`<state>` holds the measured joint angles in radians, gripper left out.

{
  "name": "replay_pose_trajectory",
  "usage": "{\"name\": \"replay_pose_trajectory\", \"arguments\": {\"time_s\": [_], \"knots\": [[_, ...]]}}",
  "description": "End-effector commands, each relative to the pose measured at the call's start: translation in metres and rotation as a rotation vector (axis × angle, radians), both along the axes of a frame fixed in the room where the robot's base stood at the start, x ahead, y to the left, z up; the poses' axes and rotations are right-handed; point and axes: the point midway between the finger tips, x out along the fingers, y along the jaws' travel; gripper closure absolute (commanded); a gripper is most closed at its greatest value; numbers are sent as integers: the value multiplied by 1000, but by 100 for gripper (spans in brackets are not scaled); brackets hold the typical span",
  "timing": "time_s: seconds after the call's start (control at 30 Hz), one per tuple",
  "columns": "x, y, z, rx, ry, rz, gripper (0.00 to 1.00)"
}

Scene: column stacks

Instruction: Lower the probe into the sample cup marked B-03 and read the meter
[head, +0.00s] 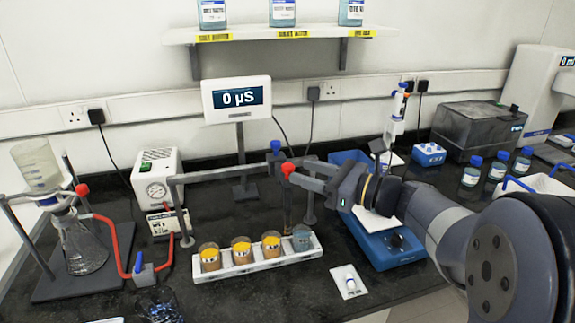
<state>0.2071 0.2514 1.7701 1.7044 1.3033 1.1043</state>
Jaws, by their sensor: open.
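The meter (238,98) is a white display on a stand and reads "0 µS". A white rack (258,264) holds a row of cups: a left cup (210,258), a middle cup (242,251) and a third cup (271,246) with orange-yellow tops, and a grey-blue cup (301,238) at the right end. Their marks are too small to read, so I cannot tell which is B-03. My gripper (298,174) is open, reaching in from the right above the rack's right end, by a red knob (288,169). A thin brownish rod (288,208), possibly the probe, hangs below the knob.
A grey rail frame (215,175) with a blue knob (276,145) spans behind the cups. A flask (82,248) with red tubing stands left. A blue instrument (388,245) lies under my arm.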

Motion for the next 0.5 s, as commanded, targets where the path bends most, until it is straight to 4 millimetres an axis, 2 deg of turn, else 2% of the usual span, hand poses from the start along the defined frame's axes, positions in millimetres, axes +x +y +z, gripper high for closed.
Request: {"name": "replay_pose_trajectory", "arguments": {"time_s": [0.03, 0.2, 0.5], "knots": [[4, 9, 1, 1, 0, 5, 57], [16, 31, 1, 0, -1, 3, 57], [25, 45, 0, 0, -1, 0, 57]]}}
